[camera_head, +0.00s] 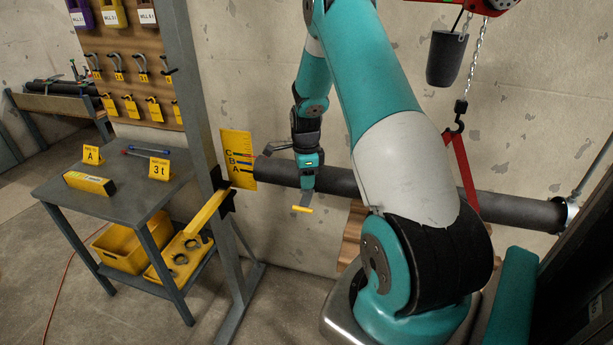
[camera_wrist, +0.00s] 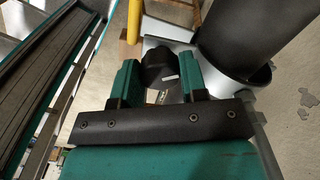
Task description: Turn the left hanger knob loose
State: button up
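The dark pipe (camera_head: 340,184) runs along the wall in the head view, and its dark cylinder (camera_wrist: 235,35) fills the upper right of the wrist view. A grey metal hanger (camera_wrist: 252,78) curves around it. The black left hanger knob (camera_wrist: 158,64) shows between the two teal fingers of my gripper (camera_wrist: 157,75). The fingers stand apart on either side of it; whether they touch it is unclear. In the head view my gripper (camera_head: 308,180) points down at the pipe's left part, and the knob is hidden there.
A yellow gauge plate (camera_head: 237,155) marked A, B, C is at the pipe's left end. A grey table (camera_head: 110,190) and post stand left. A chain hook with a red sling (camera_head: 461,165) hangs on the right. A yellow-ended bar (camera_head: 302,210) hangs below my gripper.

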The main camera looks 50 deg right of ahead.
jog(key=shift+d, duration=0.1)
jog(key=c, duration=0.3)
